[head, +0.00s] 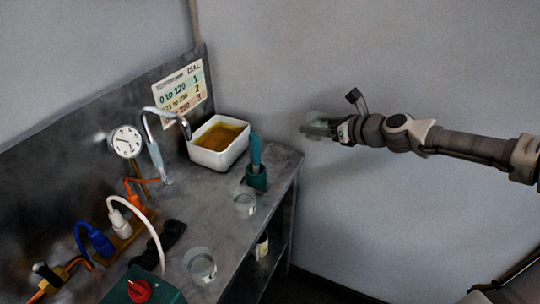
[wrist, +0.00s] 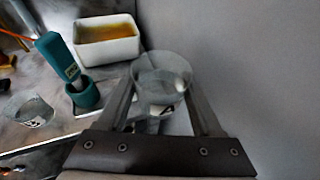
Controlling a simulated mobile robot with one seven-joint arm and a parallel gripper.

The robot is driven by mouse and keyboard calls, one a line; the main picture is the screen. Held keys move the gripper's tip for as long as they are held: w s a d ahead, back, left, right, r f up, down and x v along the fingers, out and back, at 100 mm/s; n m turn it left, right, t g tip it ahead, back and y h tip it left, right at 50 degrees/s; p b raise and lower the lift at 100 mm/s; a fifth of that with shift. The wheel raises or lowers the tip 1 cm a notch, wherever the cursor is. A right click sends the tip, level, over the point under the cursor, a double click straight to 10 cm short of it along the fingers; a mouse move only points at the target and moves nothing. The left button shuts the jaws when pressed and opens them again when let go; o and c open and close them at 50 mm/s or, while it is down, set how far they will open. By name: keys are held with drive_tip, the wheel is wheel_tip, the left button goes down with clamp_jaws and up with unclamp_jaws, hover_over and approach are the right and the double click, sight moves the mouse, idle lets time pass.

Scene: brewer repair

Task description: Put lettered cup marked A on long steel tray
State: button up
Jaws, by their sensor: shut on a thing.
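My gripper (head: 312,129) is shut on a clear cup (head: 322,117), in the air to the right of the bench's end and in front of the wall. In the wrist view the cup (wrist: 163,65) sits between the fingers of my gripper (wrist: 162,95), its open rim showing. A pale label with a dark mark, seemingly an A, shows low on its side, partly unclear. I cannot make out a separate long steel tray in either view.
The grey bench (head: 215,185) holds a white basin (head: 219,143) of amber liquid, a teal holder (head: 256,178) with a handle in it, and two clear cups, one near (head: 201,265) and one farther (head: 245,203). A dial (head: 127,141), hoses and a red knob (head: 139,290) stand left.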

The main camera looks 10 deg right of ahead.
drive_tip(key=b, duration=0.3)
hover_over(275, 158)
wheel_tip(275, 158, down, 7)
drive_tip(key=shift+s+a+r, duration=0.1)
drive_tip(key=shift+f+b, duration=0.55)
drive_tip(key=shift+f, duration=1.4)
drive_tip(key=shift+f, duration=0.2)
drive_tip(key=o, duration=1.4)
drive_tip(key=shift+r, duration=0.1)
